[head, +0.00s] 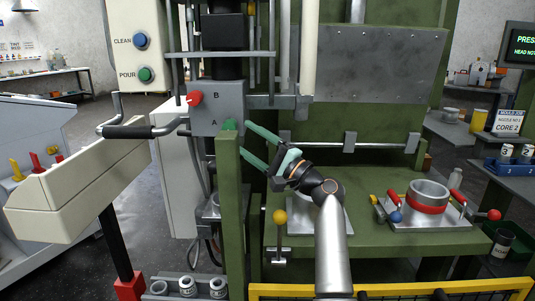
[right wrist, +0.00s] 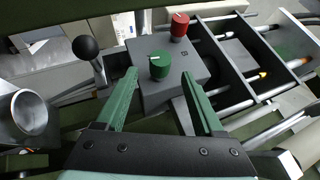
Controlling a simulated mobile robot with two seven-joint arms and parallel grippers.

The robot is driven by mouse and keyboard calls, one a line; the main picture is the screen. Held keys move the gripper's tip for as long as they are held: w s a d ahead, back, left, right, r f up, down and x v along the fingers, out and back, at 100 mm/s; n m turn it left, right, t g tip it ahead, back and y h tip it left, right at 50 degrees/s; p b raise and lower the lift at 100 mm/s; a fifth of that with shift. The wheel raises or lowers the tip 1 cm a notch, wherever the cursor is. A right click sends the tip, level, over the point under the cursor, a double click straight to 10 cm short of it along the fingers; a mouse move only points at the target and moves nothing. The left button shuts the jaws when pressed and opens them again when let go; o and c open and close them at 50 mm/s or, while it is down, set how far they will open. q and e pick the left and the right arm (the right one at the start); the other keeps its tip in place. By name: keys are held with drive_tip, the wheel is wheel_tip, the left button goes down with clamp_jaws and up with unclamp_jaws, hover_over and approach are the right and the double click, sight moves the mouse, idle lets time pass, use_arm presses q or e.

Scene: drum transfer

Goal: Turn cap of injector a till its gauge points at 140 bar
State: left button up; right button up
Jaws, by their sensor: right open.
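The grey injector block (head: 217,108) carries the letters B and A. A red cap (head: 194,98) sits beside B, and a green cap (head: 229,125) sits by A, partly hidden behind a green post. In the right wrist view the green cap (right wrist: 160,66) has a white mark on its top, and the red cap (right wrist: 180,24) is beyond it. My right gripper (head: 246,141) is open, its green fingers pointing at the block. In the wrist view the green cap lies between the fingertips, apart from both. No gauge dial can be made out. My left gripper is not in view.
A green upright post (head: 229,200) stands close to my right gripper's fingertips. A black-handled crank (head: 127,132) is at the left. A ball-topped lever (right wrist: 86,48) is near the left finger. A red-ringed cylinder (head: 428,197) stands on the green bench, with a yellow rail (head: 400,291) in front.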

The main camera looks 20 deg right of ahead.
drive_tip(key=v, duration=0.6)
idle(0.4)
